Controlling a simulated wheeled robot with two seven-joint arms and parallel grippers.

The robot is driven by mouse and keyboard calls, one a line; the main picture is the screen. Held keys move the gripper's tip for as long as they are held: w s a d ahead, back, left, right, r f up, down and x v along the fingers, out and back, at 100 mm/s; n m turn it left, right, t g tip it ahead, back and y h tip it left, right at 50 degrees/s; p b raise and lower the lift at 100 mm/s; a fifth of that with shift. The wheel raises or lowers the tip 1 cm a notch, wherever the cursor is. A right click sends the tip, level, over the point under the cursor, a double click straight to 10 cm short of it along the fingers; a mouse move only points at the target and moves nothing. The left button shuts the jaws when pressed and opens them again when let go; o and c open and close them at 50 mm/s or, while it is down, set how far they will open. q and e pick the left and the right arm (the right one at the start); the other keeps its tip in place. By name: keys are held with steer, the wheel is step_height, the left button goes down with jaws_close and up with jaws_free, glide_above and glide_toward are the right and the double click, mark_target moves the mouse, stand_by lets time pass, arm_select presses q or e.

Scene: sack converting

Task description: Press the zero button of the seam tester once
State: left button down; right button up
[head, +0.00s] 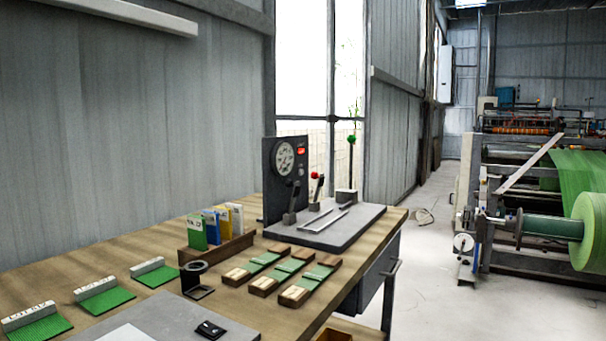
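The seam tester (276,200) stands at the back right of the wooden bench. It has an upright dark panel with a round dial (285,158) and a small lit red display (301,151). Its flat grey base (362,224) carries clamp-like parts, a lever with a red ball (315,175) and a lever with a green ball (351,139). A small round detail shows below the display, but I cannot tell whether it is the zero button. Neither of my grippers is in view.
On the bench (165,257) are wooden strip holders (282,270), a rack of coloured booklets (229,244), a black ring stand (195,280), green samples (104,300) and a grey mat (190,315). A drawer handle (392,267) juts out at right. The floor (455,310) beyond is mostly clear.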

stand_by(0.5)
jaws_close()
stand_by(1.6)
